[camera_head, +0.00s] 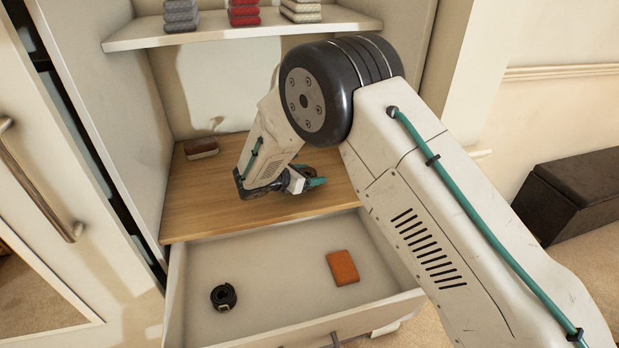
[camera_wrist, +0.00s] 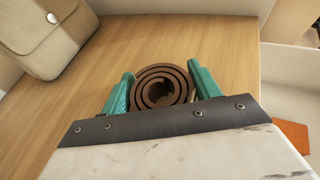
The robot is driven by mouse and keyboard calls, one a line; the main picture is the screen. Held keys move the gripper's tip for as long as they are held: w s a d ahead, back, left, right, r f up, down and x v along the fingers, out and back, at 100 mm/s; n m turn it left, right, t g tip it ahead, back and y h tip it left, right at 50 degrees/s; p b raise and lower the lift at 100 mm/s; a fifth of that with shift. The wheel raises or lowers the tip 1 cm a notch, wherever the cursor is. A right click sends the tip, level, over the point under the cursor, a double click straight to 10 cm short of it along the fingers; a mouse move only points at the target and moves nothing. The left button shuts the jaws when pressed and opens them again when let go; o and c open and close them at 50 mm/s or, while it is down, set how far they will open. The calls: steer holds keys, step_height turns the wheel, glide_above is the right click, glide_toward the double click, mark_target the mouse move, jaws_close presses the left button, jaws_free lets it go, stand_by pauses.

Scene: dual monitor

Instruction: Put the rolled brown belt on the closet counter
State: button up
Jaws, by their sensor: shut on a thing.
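The rolled brown belt (camera_wrist: 162,87) is a dark brown spiral between the two teal fingers of my gripper (camera_wrist: 161,92) in the wrist view. The gripper is shut on it, with one finger on each side. The closet counter (camera_head: 200,215) is a light wood surface; the belt is over it, and I cannot tell whether it touches the wood. In the head view the belt (camera_head: 309,171) is partly hidden by my gripper (camera_head: 312,181), over the right part of the counter.
A small brown and beige case (camera_head: 201,148) lies at the counter's back left. Below, an open drawer (camera_head: 280,262) holds a black rolled belt (camera_head: 223,297) and an orange wallet (camera_head: 342,267). A shelf (camera_head: 240,30) with folded cloths is above.

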steer(key=shift+f, duration=0.55)
steer(key=shift+f, duration=0.1)
steer(key=o, duration=1)
